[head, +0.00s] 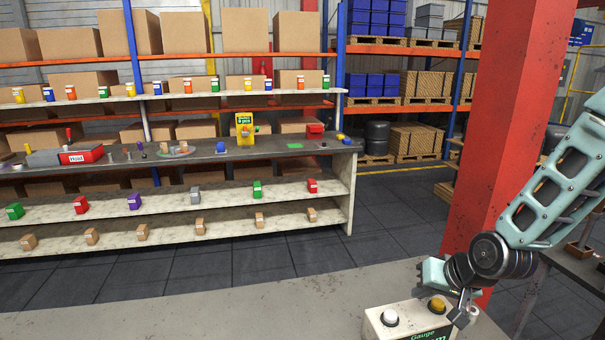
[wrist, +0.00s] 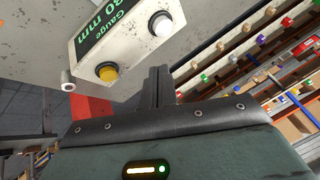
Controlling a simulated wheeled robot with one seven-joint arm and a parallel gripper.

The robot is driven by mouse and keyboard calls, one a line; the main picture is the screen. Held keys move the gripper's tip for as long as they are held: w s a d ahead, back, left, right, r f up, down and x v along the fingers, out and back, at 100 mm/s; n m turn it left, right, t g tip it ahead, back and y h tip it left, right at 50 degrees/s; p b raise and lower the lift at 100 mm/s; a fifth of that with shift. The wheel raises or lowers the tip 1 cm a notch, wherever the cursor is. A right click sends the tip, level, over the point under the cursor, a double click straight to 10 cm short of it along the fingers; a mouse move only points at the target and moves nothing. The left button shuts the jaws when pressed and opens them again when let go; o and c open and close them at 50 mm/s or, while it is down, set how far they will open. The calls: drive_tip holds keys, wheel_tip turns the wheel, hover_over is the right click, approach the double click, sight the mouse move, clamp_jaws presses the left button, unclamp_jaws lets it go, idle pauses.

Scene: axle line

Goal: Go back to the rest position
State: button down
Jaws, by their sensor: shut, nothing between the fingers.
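My gripper (head: 462,308) is at the lower right of the head view, beside the right side of a cream gauge box (head: 372,318). In the wrist view my gripper (wrist: 160,75) points at a pale grey surface, with its fingers together and nothing held. The box has a white button (head: 390,317) and a yellow button (head: 437,305) on top. In the wrist view the box (wrist: 88,40) is left of the fingers, and its label reads "Gauge" and "mm". I cannot tell whether the gripper touches the box.
A grey worktop (head: 230,305) runs along the front, mostly bare. A red pillar (head: 505,120) stands close behind my arm. A long shelf bench (head: 250,227) with small coloured boxes stands farther back, with dark floor (head: 395,220) between. A dark table (head: 575,265) is at the right edge.

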drive_tip(key=s+a+r+n+g+h+b, duration=0.1)
drive_tip(key=s+a+n+g+b, duration=0.2)
drive_tip(key=s, duration=1)
drive_tip(key=s+a+r+n+g+h+b, duration=0.1)
drive_tip(key=s+a+n+g+b, duration=0.2)
drive_tip(key=s+a, duration=0.6)
drive_tip(key=s+n+b, duration=0.2)
drive_tip(key=s+n, duration=0.1)
drive_tip(key=s, duration=0.1)
drive_tip(key=shift+s+a+r+n+h, duration=0.25)
drive_tip(key=shift+a+r+n+h, duration=0.05)
drive_tip(key=shift+a+r+n, duration=0.1)
